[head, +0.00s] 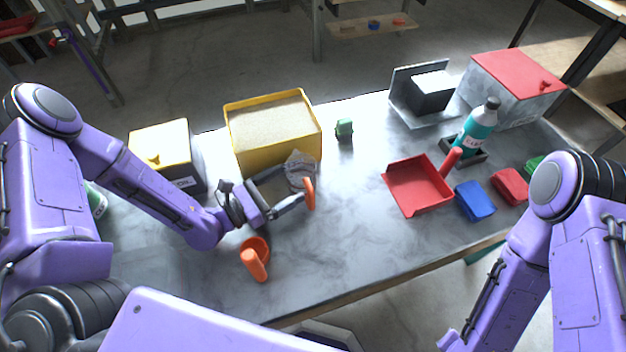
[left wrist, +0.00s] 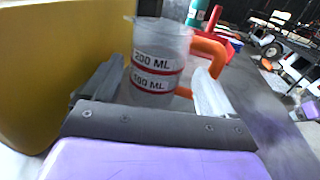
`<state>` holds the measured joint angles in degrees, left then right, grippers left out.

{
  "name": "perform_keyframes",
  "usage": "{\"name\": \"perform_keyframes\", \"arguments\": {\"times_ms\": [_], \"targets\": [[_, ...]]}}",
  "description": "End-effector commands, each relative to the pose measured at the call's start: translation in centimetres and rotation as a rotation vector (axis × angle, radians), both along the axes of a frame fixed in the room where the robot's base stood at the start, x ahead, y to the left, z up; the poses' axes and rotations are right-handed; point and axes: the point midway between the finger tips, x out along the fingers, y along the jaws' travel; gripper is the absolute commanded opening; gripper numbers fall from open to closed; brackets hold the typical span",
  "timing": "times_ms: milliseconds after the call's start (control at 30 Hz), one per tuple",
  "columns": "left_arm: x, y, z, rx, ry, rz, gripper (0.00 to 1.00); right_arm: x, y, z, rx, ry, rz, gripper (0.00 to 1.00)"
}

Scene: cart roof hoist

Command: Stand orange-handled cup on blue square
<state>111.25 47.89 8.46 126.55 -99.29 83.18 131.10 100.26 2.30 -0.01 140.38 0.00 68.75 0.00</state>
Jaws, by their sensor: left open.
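The orange-handled cup (head: 301,163) is a clear measuring cup, standing beside the yellow sand bin. In the left wrist view the cup (left wrist: 158,50) shows red bands and "200 ML" and "100 ML" marks, with its orange handle at the right. My left gripper (head: 293,184) is open, its fingers reaching to either side of the cup. In the left wrist view the gripper (left wrist: 157,88) shows the cup between its fingers; contact cannot be told. A blue soft-looking block (head: 474,201) lies at right; I make out no flat blue square. My right gripper is out of view.
The yellow bin (head: 270,155) stands close behind the cup. An orange scoop-like item (head: 256,258) lies at the front. A red dustpan (head: 416,186), teal bottle (head: 477,128) and red block (head: 509,187) are at right. The table's middle front is clear.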

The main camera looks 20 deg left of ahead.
Motion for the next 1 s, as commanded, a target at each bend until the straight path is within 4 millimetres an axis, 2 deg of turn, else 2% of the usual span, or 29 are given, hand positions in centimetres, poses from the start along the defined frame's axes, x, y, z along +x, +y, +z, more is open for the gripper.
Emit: {"name": "perform_keyframes", "arguments": {"times_ms": [300, 400, 667, 733, 800, 833, 867, 1000], "targets": [[4.1, -3.3, 0.8, -0.001, 0.0, -0.005, 0.87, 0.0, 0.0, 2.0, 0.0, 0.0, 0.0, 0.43], [5.2, -4.2, 0.5, 0.0, 0.0, -0.005, 0.87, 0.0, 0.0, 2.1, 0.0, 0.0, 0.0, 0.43], [5.6, -4.5, 0.4, -0.001, 0.0, -0.003, 0.87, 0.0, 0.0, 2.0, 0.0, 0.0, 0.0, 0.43], [5.6, -4.5, 0.4, -0.001, 0.0, -0.003, 0.64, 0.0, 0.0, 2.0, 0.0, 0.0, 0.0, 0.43], [5.6, -4.5, 0.4, -0.001, 0.0, -0.003, 0.48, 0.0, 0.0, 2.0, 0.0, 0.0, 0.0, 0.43], [5.5, -4.5, 0.4, -0.001, 0.0, -0.003, 0.48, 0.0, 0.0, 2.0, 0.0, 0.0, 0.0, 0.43], [5.6, -4.5, 0.4, -0.001, -0.001, -0.003, 0.43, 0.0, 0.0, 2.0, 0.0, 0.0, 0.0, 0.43], [5.5, -4.5, 0.4, -0.001, -0.001, -0.003, 0.43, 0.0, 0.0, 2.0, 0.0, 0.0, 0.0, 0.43]]}}
